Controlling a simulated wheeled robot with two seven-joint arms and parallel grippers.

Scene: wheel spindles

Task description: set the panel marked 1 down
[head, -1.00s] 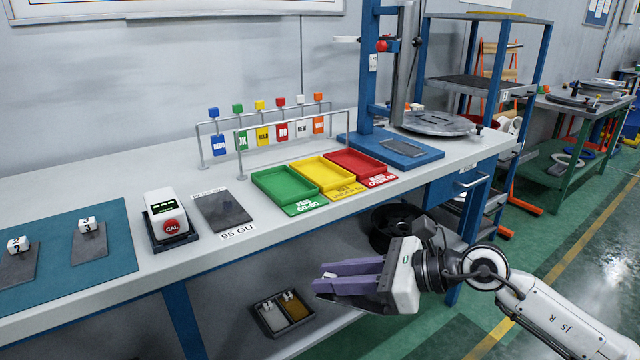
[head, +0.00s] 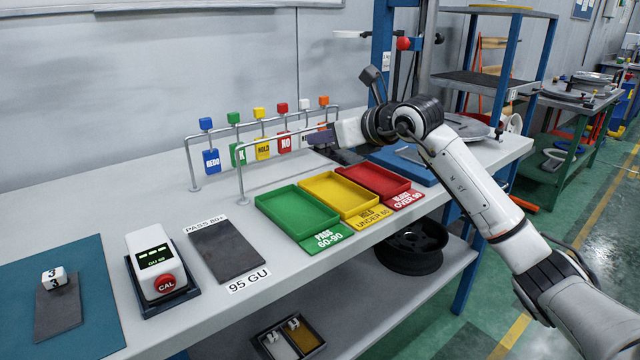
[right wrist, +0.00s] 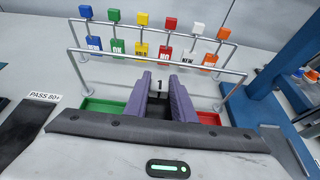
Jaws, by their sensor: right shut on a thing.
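My right gripper (head: 322,137) reaches in from the right and is above the back of the table, by the tag rack. In the right wrist view its two purple fingers (right wrist: 165,95) are shut on the panel marked 1 (right wrist: 159,108). The panel is dark, with a light block bearing the 1 at its far end. Most of it is hidden between the fingers. In the head view a dark part, likely this panel, shows under the gripper. I cannot tell whether it touches anything below. My left gripper is not in view.
Green (head: 297,212), yellow (head: 340,194) and red (head: 376,181) trays stand in front of the rack (head: 240,170) with its hanging tags. A grey plate (head: 226,252), a gauge (head: 156,262) and a panel marked 3 (head: 58,310) on a teal mat (head: 95,270) lie leftward.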

